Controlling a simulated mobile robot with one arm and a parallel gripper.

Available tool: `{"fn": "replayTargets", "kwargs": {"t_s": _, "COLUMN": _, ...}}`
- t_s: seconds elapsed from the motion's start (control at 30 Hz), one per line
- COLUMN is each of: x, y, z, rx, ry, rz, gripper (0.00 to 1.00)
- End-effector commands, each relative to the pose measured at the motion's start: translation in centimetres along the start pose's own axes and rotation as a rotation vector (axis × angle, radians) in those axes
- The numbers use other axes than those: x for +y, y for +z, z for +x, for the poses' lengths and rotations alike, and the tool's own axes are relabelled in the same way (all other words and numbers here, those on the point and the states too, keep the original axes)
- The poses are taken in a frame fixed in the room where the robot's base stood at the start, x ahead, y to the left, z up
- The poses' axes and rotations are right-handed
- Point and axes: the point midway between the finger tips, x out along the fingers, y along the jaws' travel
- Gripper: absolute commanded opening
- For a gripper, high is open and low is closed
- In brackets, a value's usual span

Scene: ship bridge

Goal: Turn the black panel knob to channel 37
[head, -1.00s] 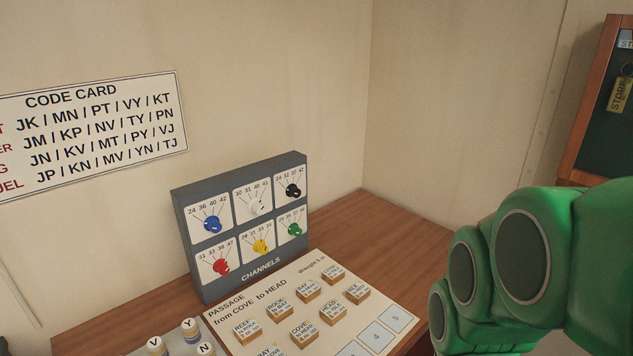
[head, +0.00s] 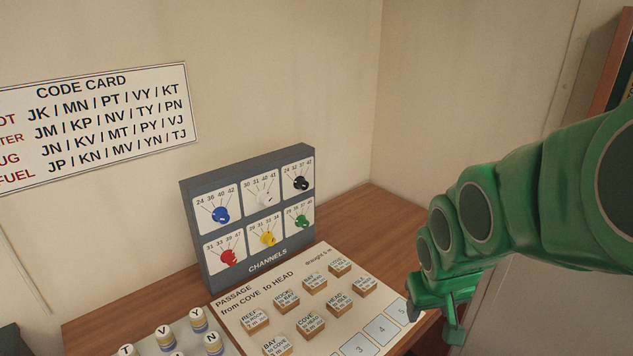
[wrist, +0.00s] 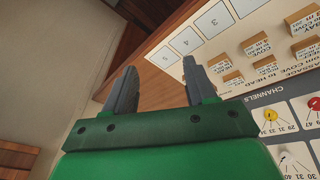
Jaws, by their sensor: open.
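The black knob (head: 301,184) is at the top right of the grey channels panel (head: 190,225), on a white dial plate with several numbers over it. Its numbers are small; they seem to read 24, 32, 37, 42. I cannot tell which number its pointer faces. My gripper (head: 445,318) is in the lower right of the head view, apart from the panel. In the wrist view my gripper (wrist: 158,90) is open and empty, with two grey fingers over the desk edge. The black knob is not seen in the wrist view.
Blue (head: 220,214), white (head: 264,199), red (head: 227,257), yellow (head: 267,238) and green (head: 301,221) knobs surround it. A passage board (head: 240,345) with several lettered blocks lies before the panel. Lettered pegs (head: 197,322) stand at lower left. A code card (head: 95,125) hangs on the wall.

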Motion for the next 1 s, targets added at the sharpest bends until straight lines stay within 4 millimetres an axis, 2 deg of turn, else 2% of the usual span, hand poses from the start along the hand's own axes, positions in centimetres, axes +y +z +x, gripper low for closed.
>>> {"fn": "replayTargets", "kwargs": {"t_s": 0.1, "x": 0.1, "y": -4.7, "z": 1.7, "rx": 0.106, "ry": -0.003, "rz": -0.043, "gripper": 0.56}}
{"fn": "replayTargets", "kwargs": {"t_s": 0.23, "x": -0.3, "y": -9.7, "z": 3.1, "rx": 0.234, "ry": -0.016, "rz": -0.090, "gripper": 0.56}}
{"fn": "replayTargets", "kwargs": {"t_s": 0.5, "x": -2.6, "y": -19.4, "z": 5.2, "rx": 0.503, "ry": -0.088, "rz": -0.182, "gripper": 0.56}}
{"fn": "replayTargets", "kwargs": {"t_s": 0.7, "x": -5.3, "y": -25.4, "z": 6.0, "rx": 0.699, "ry": -0.175, "rz": -0.239, "gripper": 0.56}}
{"fn": "replayTargets", "kwargs": {"t_s": 1.0, "x": -10.1, "y": -31.4, "z": 6.4, "rx": 0.977, "ry": -0.357, "rz": -0.300, "gripper": 0.56}}
